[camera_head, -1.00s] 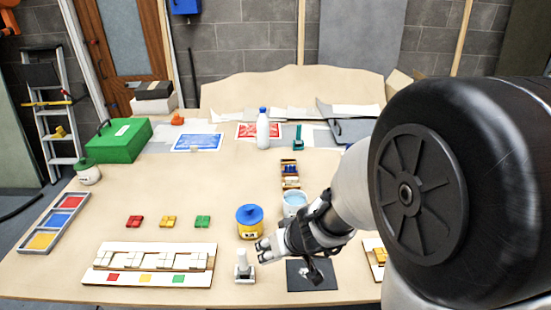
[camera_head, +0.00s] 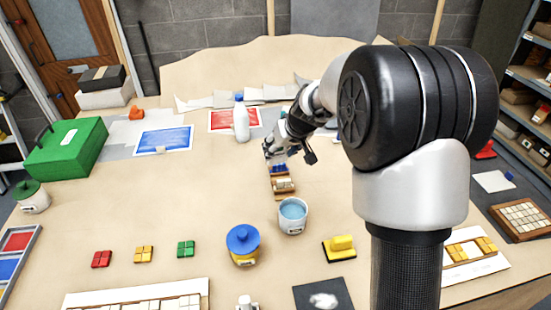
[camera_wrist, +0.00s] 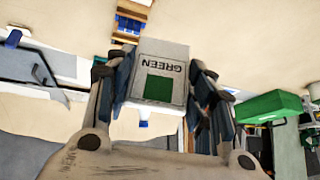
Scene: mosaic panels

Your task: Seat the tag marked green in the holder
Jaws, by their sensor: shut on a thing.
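My gripper (camera_head: 272,152) is above the far middle of the table, close to a wooden box (camera_head: 284,187) with blue and pale pieces. In the wrist view my gripper (camera_wrist: 155,75) is shut on a pale tag (camera_wrist: 158,88), gripped by its sides. The tag has a green square and the word GREEN, upside down in that view. I cannot make out the tag in the head view. I cannot tell for sure which thing is the holder. A small white stand (camera_head: 246,303) is cut off at the front edge of the head view.
A white bottle (camera_head: 241,120) stands left of my gripper. A cup of blue liquid (camera_head: 292,217) and a blue-lidded pot (camera_head: 243,243) are nearer the front. A green toolbox (camera_head: 66,150) is at left. The middle-left table is mostly clear.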

